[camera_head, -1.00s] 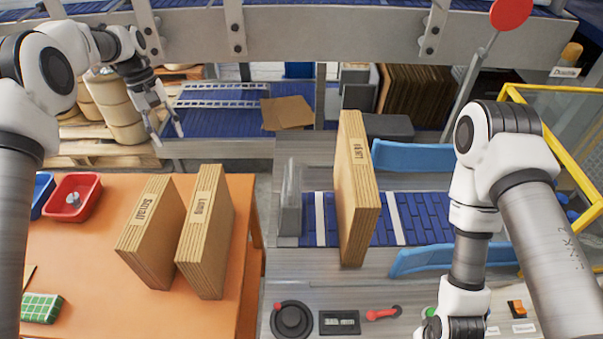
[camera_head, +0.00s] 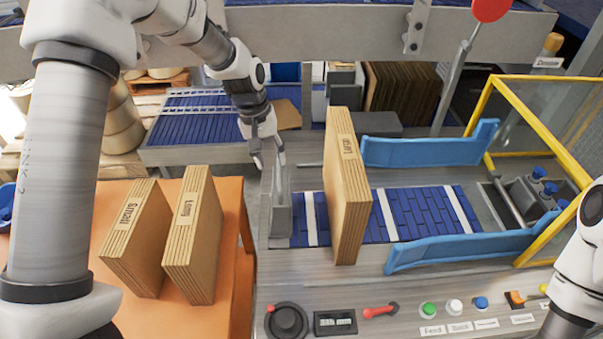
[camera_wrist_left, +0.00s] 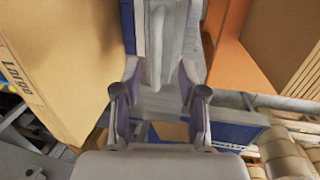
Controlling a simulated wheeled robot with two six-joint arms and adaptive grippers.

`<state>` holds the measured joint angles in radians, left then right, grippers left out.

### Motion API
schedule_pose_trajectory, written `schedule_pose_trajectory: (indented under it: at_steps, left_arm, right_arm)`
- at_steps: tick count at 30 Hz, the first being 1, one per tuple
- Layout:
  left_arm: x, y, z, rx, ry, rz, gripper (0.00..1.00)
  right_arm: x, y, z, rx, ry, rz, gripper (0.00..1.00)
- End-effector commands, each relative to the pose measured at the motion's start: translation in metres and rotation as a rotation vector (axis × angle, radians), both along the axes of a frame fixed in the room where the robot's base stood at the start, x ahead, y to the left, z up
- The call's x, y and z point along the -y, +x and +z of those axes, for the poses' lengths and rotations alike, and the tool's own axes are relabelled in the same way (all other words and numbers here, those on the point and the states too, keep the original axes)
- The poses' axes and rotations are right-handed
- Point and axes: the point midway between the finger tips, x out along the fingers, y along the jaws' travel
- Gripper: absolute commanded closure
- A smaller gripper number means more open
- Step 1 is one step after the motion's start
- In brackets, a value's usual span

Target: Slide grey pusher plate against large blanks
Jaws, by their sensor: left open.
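The grey pusher plate (camera_head: 282,218) stands upright at the left end of the blue belt, partly hidden by my gripper. The large blanks (camera_head: 346,195), a tall brown stack, stand upright on the belt to its right, with a gap between. My left gripper (camera_head: 270,160) is open and points down at the pusher's upper part. In the left wrist view a grey bar-like part of the pusher (camera_wrist_left: 165,45) lies between the spread fingers (camera_wrist_left: 159,80). The large blanks (camera_wrist_left: 55,60) are at the left there. I cannot tell whether the fingers touch the pusher. My right gripper is out of view.
Two shorter stacks, small (camera_head: 138,238) and long-labelled (camera_head: 194,235), stand on the orange table (camera_head: 235,290). Blue guide rails (camera_head: 430,150) flank the belt (camera_head: 420,212). A yellow frame (camera_head: 540,120) stands at the right. A control panel with knob (camera_head: 286,321) and buttons is in front.

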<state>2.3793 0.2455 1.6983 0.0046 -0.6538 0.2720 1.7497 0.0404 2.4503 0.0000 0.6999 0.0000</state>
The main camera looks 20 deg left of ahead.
Motion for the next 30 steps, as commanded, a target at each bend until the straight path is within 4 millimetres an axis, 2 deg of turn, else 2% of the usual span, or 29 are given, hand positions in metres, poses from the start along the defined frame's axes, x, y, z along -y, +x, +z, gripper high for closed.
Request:
schedule_pose_trajectory:
  at_steps: [4, 7, 18, 22, 27, 28, 30]
  left_arm:
    - [-0.001, 0.007, 0.014, 0.037, -0.003, 0.003, 0.59]
    - [0.000, 0.008, 0.012, 0.041, -0.002, 0.003, 0.59]
    - [0.011, 0.014, -0.050, 0.040, -0.002, 0.003, 0.59]
    - [0.013, 0.015, -0.058, 0.043, -0.002, 0.003, 0.59]
    - [0.013, 0.015, -0.059, 0.043, -0.002, 0.003, 0.59]
    - [0.013, 0.015, -0.059, 0.043, -0.002, 0.003, 0.62]
    - [0.013, 0.015, -0.059, 0.043, -0.002, 0.003, 0.87]
  right_arm:
    - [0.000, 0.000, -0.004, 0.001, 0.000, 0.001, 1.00]
    - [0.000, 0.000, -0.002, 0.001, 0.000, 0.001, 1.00]
    - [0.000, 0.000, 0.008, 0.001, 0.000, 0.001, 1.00]
    - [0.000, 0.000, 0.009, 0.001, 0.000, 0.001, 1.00]
    - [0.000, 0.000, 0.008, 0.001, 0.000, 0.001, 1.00]
    - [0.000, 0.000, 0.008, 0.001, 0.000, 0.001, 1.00]
    - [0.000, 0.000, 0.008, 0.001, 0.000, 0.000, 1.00]
